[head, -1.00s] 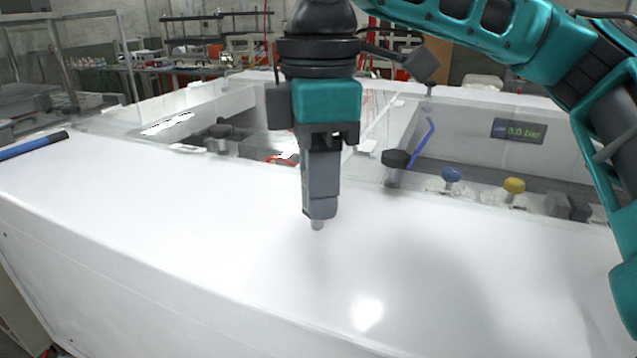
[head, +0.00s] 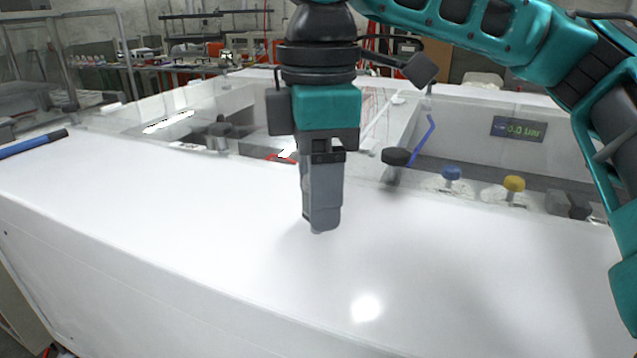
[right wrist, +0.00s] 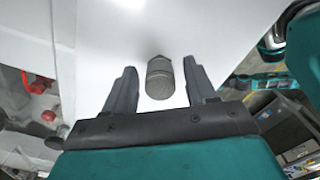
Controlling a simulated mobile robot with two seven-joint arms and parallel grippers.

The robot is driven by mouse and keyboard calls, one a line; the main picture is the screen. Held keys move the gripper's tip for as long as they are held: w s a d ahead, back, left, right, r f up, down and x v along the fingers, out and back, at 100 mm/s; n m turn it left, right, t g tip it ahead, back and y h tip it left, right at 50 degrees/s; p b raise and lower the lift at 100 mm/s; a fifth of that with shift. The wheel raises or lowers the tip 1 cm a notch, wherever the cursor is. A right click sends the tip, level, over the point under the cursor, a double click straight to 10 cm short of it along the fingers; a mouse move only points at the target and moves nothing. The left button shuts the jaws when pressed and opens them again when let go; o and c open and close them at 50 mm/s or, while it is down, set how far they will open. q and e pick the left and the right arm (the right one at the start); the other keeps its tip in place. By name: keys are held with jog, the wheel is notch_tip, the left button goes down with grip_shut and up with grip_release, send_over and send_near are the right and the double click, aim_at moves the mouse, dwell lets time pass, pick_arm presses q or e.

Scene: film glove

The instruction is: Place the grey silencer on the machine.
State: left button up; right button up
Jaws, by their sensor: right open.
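The grey silencer (right wrist: 158,80) is a small cylinder, seen in the right wrist view between my two fingers, with gaps on both sides. It is on the white machine top (head: 420,270); in the head view my fingers hide nearly all of it. My right gripper (head: 321,222) points down with its fingertips low over that surface, around the silencer. It is open; its spread fingers also show in the right wrist view (right wrist: 160,68). My left gripper is not in view.
Behind the white top is a recess with a black-capped post (head: 397,157), a blue knob (head: 451,173), a yellow knob (head: 514,184) and a pressure display (head: 518,129). A blue-and-black tool (head: 32,144) lies at far left. The white top around my gripper is clear.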

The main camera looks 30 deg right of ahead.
notch_tip(320, 180, up, 12)
dwell(0.4)
jog(key=shift+r, duration=0.1)
dwell(0.5)
